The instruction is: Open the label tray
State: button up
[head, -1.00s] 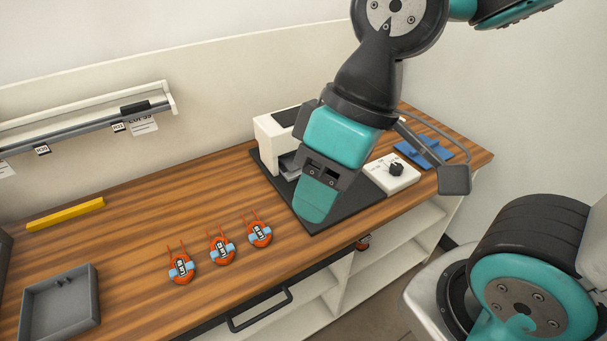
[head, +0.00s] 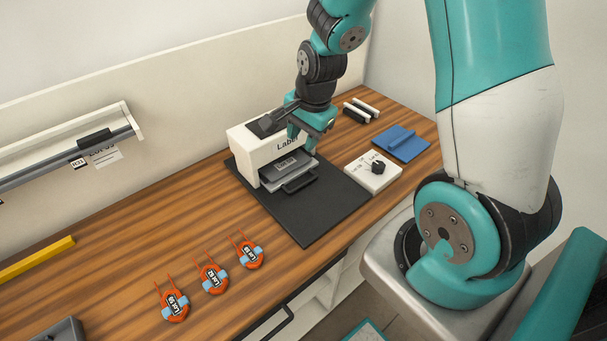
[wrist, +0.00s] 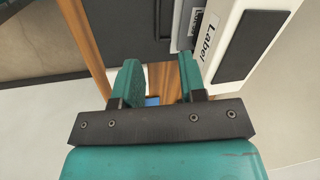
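The white label machine (head: 245,145) stands on a black mat (head: 300,222), its name partly hidden by my gripper. The grey label tray (head: 285,172) sits in its front opening, with a black handle (head: 301,181) at its front. I cannot tell exactly how far the tray stands out. My gripper (head: 308,143) is just above and behind the tray in the head view, at the machine's right. In the wrist view my gripper (wrist: 160,80) is open and empty, with the machine (wrist: 222,38) and part of the tray (wrist: 183,25) beyond the right finger.
A white box with a black knob (head: 372,172) and a blue block piece (head: 402,143) lie to the right. Orange wire coils (head: 211,278) lie in a row at the left front. A yellow bar (head: 35,258) and a wall rail (head: 70,160) are further left.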

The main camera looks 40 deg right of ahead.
aim_at(303, 184)
jog(key=w+d+f+m, duration=0.1)
jog(key=f, duration=0.5)
jog(key=w+d+f, duration=0.1)
jog(key=f, duration=0.5)
jog(key=w+d+f+m+p, duration=0.1)
jog(key=f, duration=0.6)
jog(key=shift+w+f+m+h, duration=0.1)
jog(key=shift+w+m+h, duration=0.2)
jog(key=shift+w+h, duration=0.1)
jog(key=shift+s, duration=0.1)
grip_shut()
